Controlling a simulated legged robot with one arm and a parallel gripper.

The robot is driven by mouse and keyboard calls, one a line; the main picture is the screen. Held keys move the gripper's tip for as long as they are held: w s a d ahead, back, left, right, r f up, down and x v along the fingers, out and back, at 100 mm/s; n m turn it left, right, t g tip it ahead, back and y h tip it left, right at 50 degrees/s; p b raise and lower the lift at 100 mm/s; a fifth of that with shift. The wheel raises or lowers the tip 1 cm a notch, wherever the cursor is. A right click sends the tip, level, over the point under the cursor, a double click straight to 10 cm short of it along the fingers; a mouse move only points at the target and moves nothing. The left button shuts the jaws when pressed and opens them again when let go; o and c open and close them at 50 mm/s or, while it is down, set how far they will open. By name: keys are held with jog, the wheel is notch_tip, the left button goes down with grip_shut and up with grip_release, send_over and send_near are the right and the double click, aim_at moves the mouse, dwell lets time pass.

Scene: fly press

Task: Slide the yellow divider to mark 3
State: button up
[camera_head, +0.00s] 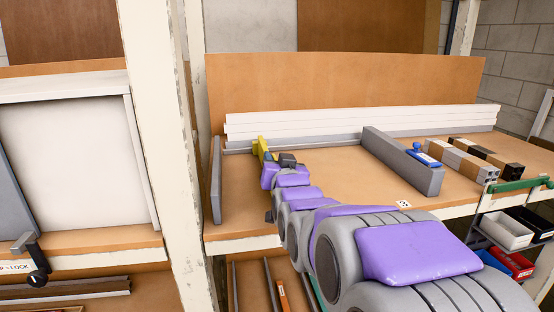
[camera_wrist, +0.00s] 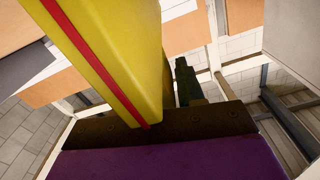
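The yellow divider (camera_head: 262,146) is at the left part of the bench in the head view, just in front of the pale rails. In the wrist view the divider (camera_wrist: 125,60) is large and close, with a red stripe along it. My gripper (camera_head: 268,160) is at the divider, its purple arm reaching in from the lower right. In the wrist view a dark finger shows right beside the divider; whether it touches is unclear. The other finger is hidden, so I cannot tell whether it grips. A white label (camera_head: 403,204) is on the front edge; its character is too small to read.
White rails (camera_head: 370,118) run along the back of the bench. A grey end plate (camera_head: 217,180) stands at left and a grey block (camera_head: 402,162) stands at middle right. Blocks and a blue-handled tool (camera_head: 425,155) lie farther right. The bench between plate and block is mostly clear.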

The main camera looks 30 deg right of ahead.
jog(key=shift+s+a, duration=0.1)
jog(key=shift+a, duration=0.5)
jog(key=shift+c, duration=0.8)
jog(key=shift+d+r, duration=0.1)
jog(key=shift+d, duration=0.4)
grip_shut()
jog(key=shift+a, duration=0.2)
